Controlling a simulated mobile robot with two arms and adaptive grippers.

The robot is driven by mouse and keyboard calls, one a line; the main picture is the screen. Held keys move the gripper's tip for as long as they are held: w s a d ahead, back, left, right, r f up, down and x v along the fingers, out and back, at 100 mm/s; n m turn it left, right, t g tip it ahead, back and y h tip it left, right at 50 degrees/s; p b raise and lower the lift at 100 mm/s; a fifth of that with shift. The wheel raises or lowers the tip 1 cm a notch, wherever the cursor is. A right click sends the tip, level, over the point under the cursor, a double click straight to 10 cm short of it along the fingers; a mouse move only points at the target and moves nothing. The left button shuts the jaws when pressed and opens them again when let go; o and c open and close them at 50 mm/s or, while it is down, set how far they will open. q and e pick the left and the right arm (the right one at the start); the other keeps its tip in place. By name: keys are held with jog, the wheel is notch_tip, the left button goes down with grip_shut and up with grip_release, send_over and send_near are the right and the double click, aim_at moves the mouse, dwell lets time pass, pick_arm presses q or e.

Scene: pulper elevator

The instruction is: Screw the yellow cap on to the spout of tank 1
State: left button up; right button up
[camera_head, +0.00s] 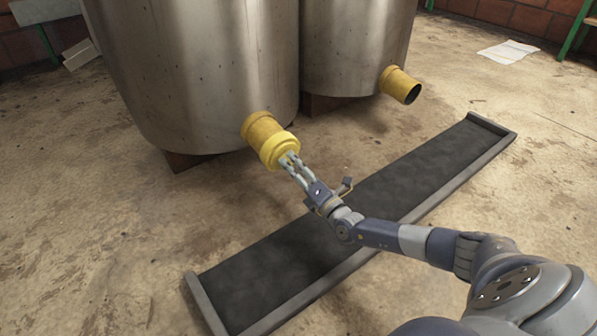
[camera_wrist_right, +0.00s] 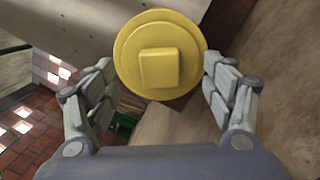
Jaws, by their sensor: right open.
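The yellow cap (camera_head: 280,150) sits at the open end of the yellow spout (camera_head: 260,128) on the nearer steel tank (camera_head: 195,60). In the right wrist view the cap (camera_wrist_right: 160,55) shows face-on, with a square knob in its middle. My right gripper (camera_head: 289,160) is in front of the cap. In the wrist view its fingers (camera_wrist_right: 160,88) are spread to either side of the cap, apart from the knob. How far the cap is threaded cannot be seen. My left gripper is not in view.
A second steel tank (camera_head: 355,40) with an open yellow spout (camera_head: 399,84) stands behind to the right. A long dark tray (camera_head: 270,273) with raised edges lies on the floor under my right arm. White paper (camera_head: 508,51) lies at the back right.

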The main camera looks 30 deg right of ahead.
aim_at(290, 162)
jog(key=shift+w+a+r, duration=0.1)
jog(key=shift+w, duration=0.65)
jog(key=shift+w+a+r, duration=0.1)
jog(key=shift+w, duration=0.65)
jog(key=shift+w+d+r, duration=0.1)
jog(key=shift+w+r, duration=0.05)
jog(key=shift+w, duration=0.25)
jog(key=shift+o, duration=0.5)
jog(key=shift+r, duration=0.15)
jog(key=c, duration=0.7)
jog(key=shift+o, duration=0.3)
jog(key=shift+m, duration=0.3)
